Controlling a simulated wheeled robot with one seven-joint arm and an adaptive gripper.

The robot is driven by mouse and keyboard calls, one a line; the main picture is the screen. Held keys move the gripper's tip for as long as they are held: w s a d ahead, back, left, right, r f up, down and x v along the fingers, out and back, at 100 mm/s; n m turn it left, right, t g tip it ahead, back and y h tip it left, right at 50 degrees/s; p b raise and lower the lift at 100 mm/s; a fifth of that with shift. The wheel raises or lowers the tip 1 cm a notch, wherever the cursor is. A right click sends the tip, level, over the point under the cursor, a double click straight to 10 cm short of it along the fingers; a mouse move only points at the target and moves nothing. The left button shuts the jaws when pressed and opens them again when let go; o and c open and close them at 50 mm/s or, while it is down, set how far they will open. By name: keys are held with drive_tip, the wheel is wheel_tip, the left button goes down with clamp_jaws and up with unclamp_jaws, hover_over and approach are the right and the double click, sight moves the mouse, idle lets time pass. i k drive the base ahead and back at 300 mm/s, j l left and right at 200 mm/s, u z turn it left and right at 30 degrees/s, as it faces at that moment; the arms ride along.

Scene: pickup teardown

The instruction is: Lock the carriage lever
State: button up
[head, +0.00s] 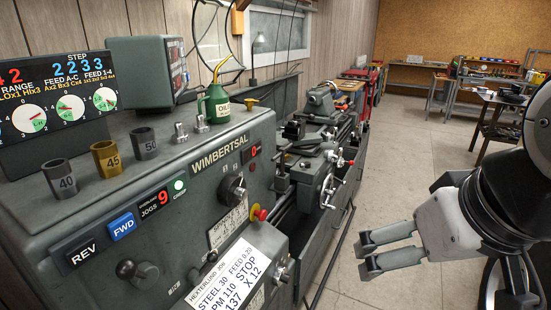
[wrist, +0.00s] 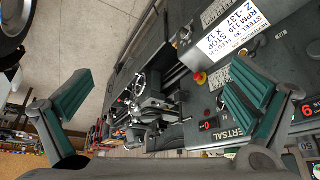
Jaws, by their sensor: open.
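The lathe carriage (head: 312,170) sits on the bed just past the headstock. It carries a handwheel (head: 327,190) and small levers, one with a red knob (head: 340,162). Which of these is the carriage lever is too small to tell. The carriage also shows in the wrist view (wrist: 148,110), between my fingers but well beyond them. My gripper (head: 365,256) is open and empty over the floor, to the right of the lathe and apart from it. Its two spread fingers show in the wrist view (wrist: 162,84).
The headstock (head: 215,185) stands close at left, with REV and FWD buttons, a red stop knob (head: 259,213), a white job card (head: 238,275), numbered sockets and a green oil can (head: 217,104). Open floor (head: 420,150) lies right of the lathe. Benches stand at the back.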

sight(308, 164)
drive_tip(key=i+l+u, duration=0.15)
drive_tip(key=i+l, duration=0.4)
drive_tip(key=i+l+u, duration=0.15)
drive_tip(key=i+l, duration=0.4)
drive_tip(key=i+l+u, duration=0.15)
drive_tip(key=i+l, duration=0.35)
drive_tip(key=l, duration=0.3)
